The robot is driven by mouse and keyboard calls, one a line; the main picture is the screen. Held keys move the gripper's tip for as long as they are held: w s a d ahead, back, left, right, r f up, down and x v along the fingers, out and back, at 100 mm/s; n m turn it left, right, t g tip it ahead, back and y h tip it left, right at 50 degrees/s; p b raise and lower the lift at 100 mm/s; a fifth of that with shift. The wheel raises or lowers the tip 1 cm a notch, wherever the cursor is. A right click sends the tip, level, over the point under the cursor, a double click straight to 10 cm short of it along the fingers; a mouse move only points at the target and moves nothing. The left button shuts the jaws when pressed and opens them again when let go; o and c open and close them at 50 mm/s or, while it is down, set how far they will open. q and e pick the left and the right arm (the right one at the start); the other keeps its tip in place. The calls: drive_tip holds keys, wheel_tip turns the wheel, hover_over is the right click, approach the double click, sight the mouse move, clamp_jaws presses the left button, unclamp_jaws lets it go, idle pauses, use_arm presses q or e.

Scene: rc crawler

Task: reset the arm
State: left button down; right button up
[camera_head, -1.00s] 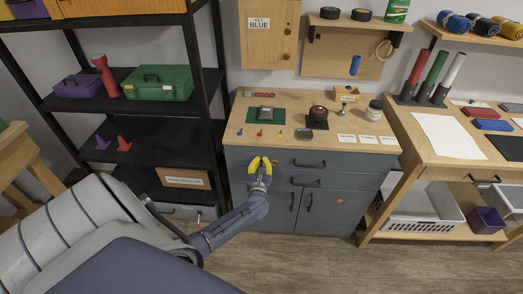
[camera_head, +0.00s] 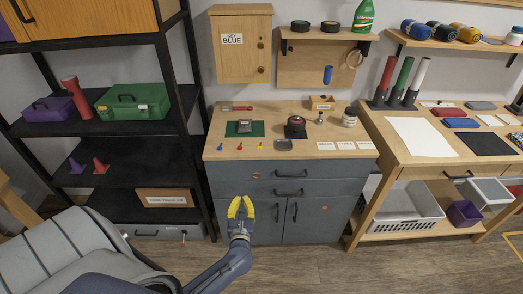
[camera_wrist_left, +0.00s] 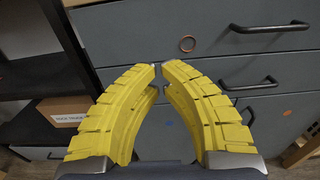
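My left gripper (camera_head: 241,205) has two curved yellow fingers and is in front of the grey drawer cabinet (camera_head: 225,181), left of the drawer handles. In the left wrist view, the left gripper (camera_wrist_left: 159,68) shows its fingers bowed apart, with a narrow gap between the tips and nothing between them. It looks open and empty. The grey drawer fronts (camera_wrist_left: 130,35) lie beyond the fingertips; I see no clear contact. My left arm (camera_head: 215,275) reaches in from the lower left. My right gripper is in neither view.
A black shelf (camera_head: 110,131) stands left and a wooden workbench (camera_head: 385,140) right. Dark drawer handles (camera_wrist_left: 270,27) project near the fingers.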

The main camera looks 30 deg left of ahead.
use_arm(q)
drive_tip(key=w+d+f+m+t+h, duration=0.15)
drive_tip(key=d+f+m+h, duration=0.4)
drive_tip(key=m, duration=1.05)
drive_tip(key=s+d+f+m+g+h, duration=0.2)
drive_tip(key=s+d+f+m, duration=0.15)
drive_tip(key=f+m, duration=0.5)
drive_tip(key=s+d+f+m+g+h, duration=0.25)
drive_tip(key=s+f+m, duration=0.35)
drive_tip(key=f, duration=0.4)
drive_tip(key=s+d+f+m+g, duration=0.2)
drive_tip(key=s+f+m+g, duration=0.3)
drive_tip(key=s+f+m, duration=0.8)
drive_tip(key=s+f+m+g, duration=0.1)
drive_tip(key=s+f, duration=0.4)
drive_tip(key=s, duration=0.7)
drive_tip(key=s+f+m+g, duration=0.2)
drive_tip(key=s+f+g, duration=0.2)
drive_tip(key=s, duration=0.8)
drive_tip(key=shift+s+d+f+g, duration=0.3)
drive_tip(key=shift+s+d+f, duration=0.1)
drive_tip(key=shift+d, duration=0.05)
